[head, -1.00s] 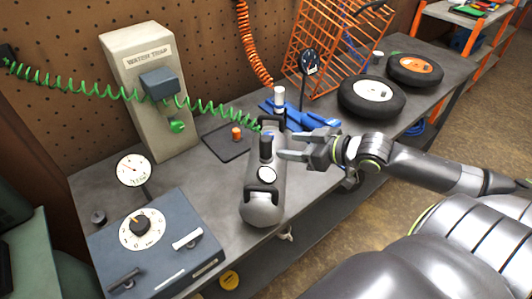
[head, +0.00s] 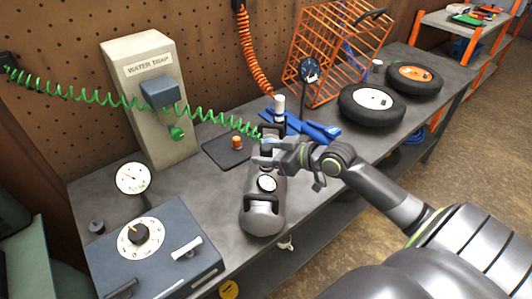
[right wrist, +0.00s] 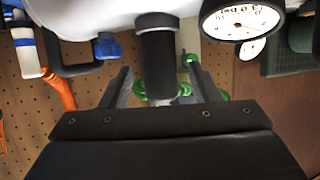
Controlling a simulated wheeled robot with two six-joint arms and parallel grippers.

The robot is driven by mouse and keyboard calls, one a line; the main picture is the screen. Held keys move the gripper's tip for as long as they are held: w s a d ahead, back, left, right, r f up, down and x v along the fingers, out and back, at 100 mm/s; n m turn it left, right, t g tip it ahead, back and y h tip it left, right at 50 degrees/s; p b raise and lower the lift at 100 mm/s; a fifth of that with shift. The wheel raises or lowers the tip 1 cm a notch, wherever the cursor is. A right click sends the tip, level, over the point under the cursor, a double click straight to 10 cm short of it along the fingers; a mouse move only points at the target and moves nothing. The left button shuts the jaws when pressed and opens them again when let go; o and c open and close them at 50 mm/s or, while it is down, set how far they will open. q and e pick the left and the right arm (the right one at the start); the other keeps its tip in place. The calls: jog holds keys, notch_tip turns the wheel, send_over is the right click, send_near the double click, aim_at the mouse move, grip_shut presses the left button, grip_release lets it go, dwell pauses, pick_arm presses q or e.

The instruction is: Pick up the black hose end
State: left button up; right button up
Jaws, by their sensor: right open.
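The black hose end (right wrist: 157,62) is a dark cylinder at the tank, with the green coiled hose (head: 110,97) running to it from the left wall. In the head view it is largely hidden by my right gripper (head: 268,154). In the right wrist view my right gripper (right wrist: 159,76) is open, with one finger on each side of the hose end. I cannot tell whether either finger touches it. The grey tank (head: 262,218) lies on the bench below. My left gripper is not in view.
A water trap box (head: 150,110) stands behind left, and a blue-grey gauge box (head: 165,255) at front left. A black pad with an orange-topped piece (head: 237,142), blue tools (head: 318,131) and two wheels (head: 372,105) are on the bench. An orange rack (head: 325,50) stands behind.

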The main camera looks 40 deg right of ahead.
jog(key=shift+w+a+f, duration=0.15)
jog(key=shift+w+a, duration=0.05)
jog(key=shift+w, duration=0.2)
jog(key=shift+c, duration=0.4)
jog(key=c, duration=1.1)
